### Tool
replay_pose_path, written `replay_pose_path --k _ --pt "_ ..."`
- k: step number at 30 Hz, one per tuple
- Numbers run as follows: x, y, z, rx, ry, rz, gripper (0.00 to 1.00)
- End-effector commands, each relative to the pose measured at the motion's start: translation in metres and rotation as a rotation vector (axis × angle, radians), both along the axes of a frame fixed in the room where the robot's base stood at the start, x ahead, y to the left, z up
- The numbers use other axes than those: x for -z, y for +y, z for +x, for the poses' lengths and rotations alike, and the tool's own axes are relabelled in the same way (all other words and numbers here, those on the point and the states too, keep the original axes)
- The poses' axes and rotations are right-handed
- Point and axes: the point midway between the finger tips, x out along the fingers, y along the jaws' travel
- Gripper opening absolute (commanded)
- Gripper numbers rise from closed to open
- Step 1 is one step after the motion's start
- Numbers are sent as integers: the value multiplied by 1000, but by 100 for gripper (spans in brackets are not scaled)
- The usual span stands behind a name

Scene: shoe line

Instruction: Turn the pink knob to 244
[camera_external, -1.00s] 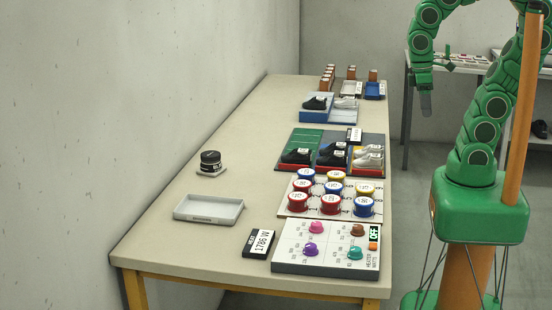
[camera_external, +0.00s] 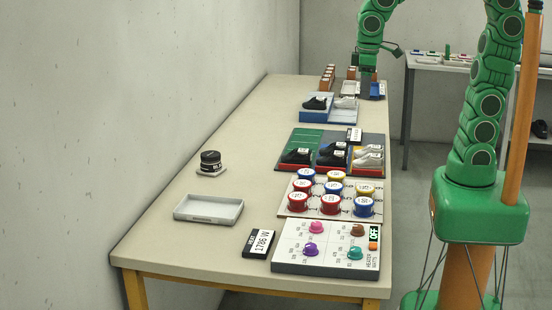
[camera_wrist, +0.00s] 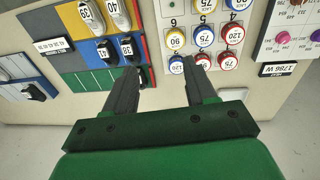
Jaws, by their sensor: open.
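The pink knob (camera_external: 316,227) sits at the upper left of the white heater panel (camera_external: 290,259) at the near end of the table. In the wrist view the pink knob (camera_wrist: 282,38) shows at the right edge on the panel; its pointer is too small to read. My gripper (camera_external: 366,82) is at the far end of the table in the external view, well away from the panel. In the wrist view my gripper (camera_wrist: 162,64) is open and empty, its two fingers apart over the shoe and tin area.
Several lidded tins (camera_external: 327,202) and a shoe rack (camera_external: 310,138) stand behind. An empty tray (camera_external: 208,218) is at left.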

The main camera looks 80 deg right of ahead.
Motion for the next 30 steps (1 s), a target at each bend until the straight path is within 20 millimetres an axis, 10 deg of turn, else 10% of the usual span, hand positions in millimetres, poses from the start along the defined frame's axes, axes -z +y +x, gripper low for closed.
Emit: replay_pose_path --k 15,30 --pt "59 129 81 257 -6 41 56" --pt "144 281 103 482 10 74 56"
